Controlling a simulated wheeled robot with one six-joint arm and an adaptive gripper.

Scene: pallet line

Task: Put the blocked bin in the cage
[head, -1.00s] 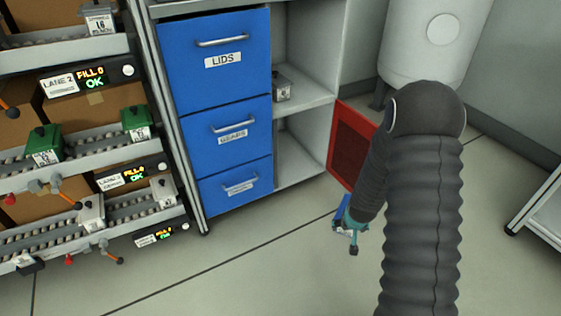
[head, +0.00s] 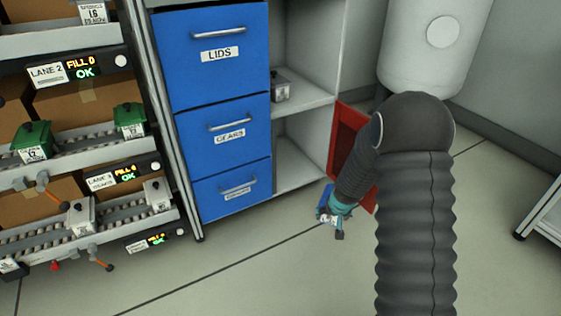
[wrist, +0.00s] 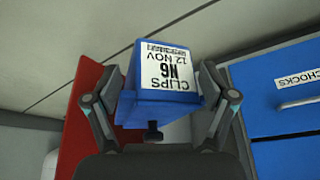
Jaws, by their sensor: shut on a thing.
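My gripper (wrist: 160,85) is shut on a blue bin (wrist: 143,60). Its white label reads CLIPS, N6, 12 NOV and appears upside down in the wrist view, with a dark knob on the bin's near side. In the head view the blue bin (head: 326,196) shows small at the end of my arm, partly hidden by the gripper (head: 333,212). The likely cage is the low open compartment (head: 300,150) with a red door (head: 347,135) swung open. The bin is held in front of it, outside; the exact gap cannot be told. My arm hides part of the door.
Blue drawers (head: 215,75) stand left of the compartment. A grey box (head: 279,90) sits on the shelf above. Roller lanes (head: 70,155) with green and grey bins are at the left. A white tank (head: 430,45) stands behind my arm. Floor in front is clear.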

